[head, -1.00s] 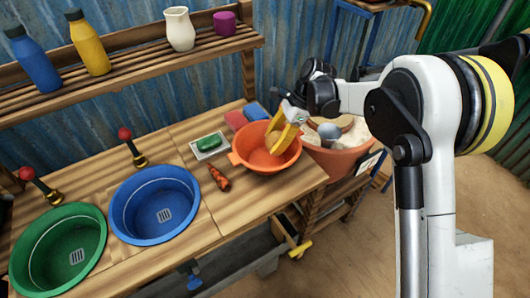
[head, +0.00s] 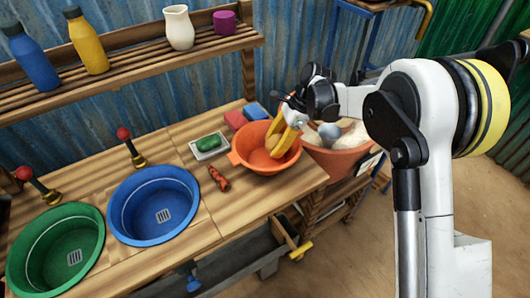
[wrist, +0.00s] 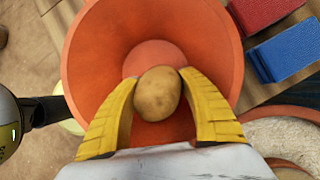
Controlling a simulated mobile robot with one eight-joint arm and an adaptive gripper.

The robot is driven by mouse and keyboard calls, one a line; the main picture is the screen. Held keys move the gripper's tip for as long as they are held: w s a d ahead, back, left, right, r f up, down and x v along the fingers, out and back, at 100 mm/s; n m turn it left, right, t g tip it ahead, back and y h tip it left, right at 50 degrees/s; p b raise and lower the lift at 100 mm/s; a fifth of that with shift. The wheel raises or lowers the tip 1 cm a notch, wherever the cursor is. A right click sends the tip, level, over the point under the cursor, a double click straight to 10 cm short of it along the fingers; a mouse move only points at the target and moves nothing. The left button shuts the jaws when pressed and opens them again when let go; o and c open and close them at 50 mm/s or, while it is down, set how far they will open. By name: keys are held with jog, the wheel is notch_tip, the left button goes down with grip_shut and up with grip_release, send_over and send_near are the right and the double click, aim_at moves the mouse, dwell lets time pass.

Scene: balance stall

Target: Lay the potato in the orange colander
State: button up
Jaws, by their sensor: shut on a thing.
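The potato (wrist: 158,94) is brown and rounded, held between the yellow fingers of my gripper (wrist: 158,88) in the wrist view. In the head view my gripper (head: 277,146) is inside the rim of the orange colander, with the potato (head: 273,145) between its fingertips. The orange colander (head: 265,168) stands at the right end of the wooden bench, and in the wrist view the colander (wrist: 90,65) lies behind the potato. I cannot tell whether the potato touches the colander's bottom.
A white tray with a green item (head: 208,143) and a carrot-like item (head: 219,178) lie left of the colander. Red and blue sponges (wrist: 285,50) lie behind it. A large terracotta tub (head: 345,160) stands at right. Blue (head: 125,212) and green (head: 30,275) basins are at left.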

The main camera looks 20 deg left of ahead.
jog(key=shift+f+b, duration=0.4)
jog(key=shift+f, duration=0.25)
dwell(0.3)
jog(key=o, duration=1.3)
